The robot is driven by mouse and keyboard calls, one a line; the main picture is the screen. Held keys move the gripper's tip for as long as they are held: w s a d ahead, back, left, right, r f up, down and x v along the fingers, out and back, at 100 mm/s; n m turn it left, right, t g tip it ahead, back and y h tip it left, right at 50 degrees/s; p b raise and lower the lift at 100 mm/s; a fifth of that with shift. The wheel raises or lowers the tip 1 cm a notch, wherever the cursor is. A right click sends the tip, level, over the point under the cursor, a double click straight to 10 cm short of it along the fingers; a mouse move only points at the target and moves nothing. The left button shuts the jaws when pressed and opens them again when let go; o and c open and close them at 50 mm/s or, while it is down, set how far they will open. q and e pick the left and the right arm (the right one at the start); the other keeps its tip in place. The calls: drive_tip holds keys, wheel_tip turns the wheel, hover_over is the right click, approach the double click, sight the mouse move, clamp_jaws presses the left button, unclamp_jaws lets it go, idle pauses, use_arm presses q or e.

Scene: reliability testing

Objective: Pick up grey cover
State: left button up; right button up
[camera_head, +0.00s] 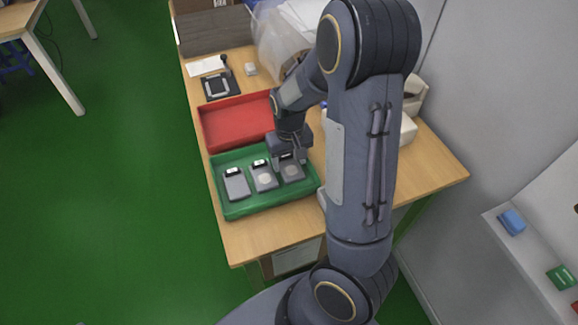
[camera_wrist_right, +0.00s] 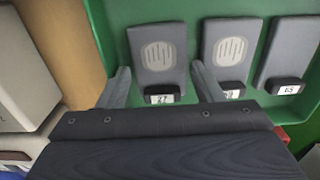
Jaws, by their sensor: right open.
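Three grey covers lie in a row in the green tray (camera_head: 243,210), each with a black tab and a white label. The left cover (camera_head: 236,184) and the middle cover (camera_head: 264,176) are clear of my arm. The right cover (camera_head: 292,171) is partly under my right gripper (camera_head: 290,162). In the right wrist view my right gripper (camera_wrist_right: 168,88) is open, with one finger on each side of the nearest cover (camera_wrist_right: 158,50), by its black tab. I cannot tell whether the fingers touch it. The left gripper is not in view.
An empty red tray (camera_head: 237,122) sits behind the green one. Behind it, a black device with a square frame (camera_head: 217,87) and a small white block (camera_head: 251,69) stand on the wooden table (camera_head: 262,237). My right arm hides much of the table's right side.

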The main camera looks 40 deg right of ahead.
drive_tip(key=shift+f, duration=0.55)
drive_tip(key=c, duration=0.6)
drive_tip(key=shift+r, duration=0.15)
drive_tip(key=shift+c, duration=0.2)
